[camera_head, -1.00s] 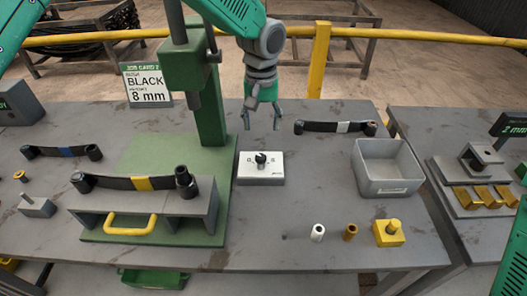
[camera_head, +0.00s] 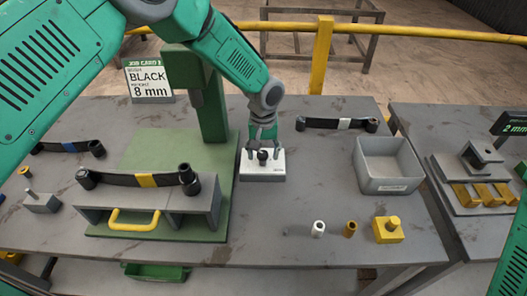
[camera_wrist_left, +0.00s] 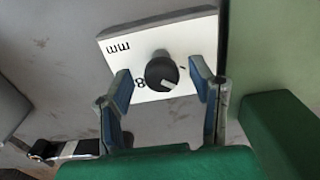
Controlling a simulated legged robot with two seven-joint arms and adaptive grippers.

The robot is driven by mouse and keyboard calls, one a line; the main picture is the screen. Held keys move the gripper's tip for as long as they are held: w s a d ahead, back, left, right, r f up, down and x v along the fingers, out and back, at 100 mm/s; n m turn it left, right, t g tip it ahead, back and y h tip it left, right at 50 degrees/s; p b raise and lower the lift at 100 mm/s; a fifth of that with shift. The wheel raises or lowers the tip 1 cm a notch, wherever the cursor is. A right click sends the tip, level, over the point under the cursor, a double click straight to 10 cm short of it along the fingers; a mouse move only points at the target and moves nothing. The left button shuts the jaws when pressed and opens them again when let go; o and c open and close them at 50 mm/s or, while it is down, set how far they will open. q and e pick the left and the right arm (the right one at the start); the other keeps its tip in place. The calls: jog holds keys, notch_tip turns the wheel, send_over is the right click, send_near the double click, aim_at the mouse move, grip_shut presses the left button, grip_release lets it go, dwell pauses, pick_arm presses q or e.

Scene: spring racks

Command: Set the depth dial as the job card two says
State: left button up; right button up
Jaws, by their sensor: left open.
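The job card (camera_head: 148,80) stands at the back left and reads BLACK and 8 mm. The depth dial is a black knob (camera_head: 263,156) on a white panel (camera_head: 262,173) on the bench. In the left wrist view the knob (camera_wrist_left: 160,72) has a white pointer line aimed to its lower right, away from the printed 8 (camera_wrist_left: 140,84) at its left. The panel (camera_wrist_left: 190,38) also bears "mm". My left gripper (camera_head: 263,146) points down over the dial, open, one finger on each side of the knob with gaps visible. My right gripper is not in view.
The green press post (camera_head: 212,110) stands just left of the dial. A leaf spring with a yellow band (camera_head: 145,180) rests on the grey fixture (camera_head: 195,208). A grey bin (camera_head: 390,184), bushings (camera_head: 318,228) and a yellow block (camera_head: 387,230) lie to the right.

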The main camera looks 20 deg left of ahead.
pick_arm(q)
grip_shut()
jog(key=shift+m, duration=0.3)
jog(key=c, duration=1.1)
grip_release()
jog(key=m, duration=0.4)
jog(key=shift+m+b, duration=0.3)
jog(key=m, duration=0.4)
jog(key=shift+m, duration=0.3)
jog(key=m, duration=0.5)
jog(key=shift+r, duration=0.1)
jog(key=m, duration=0.5)
jog(key=shift+w, duration=0.1)
grip_shut()
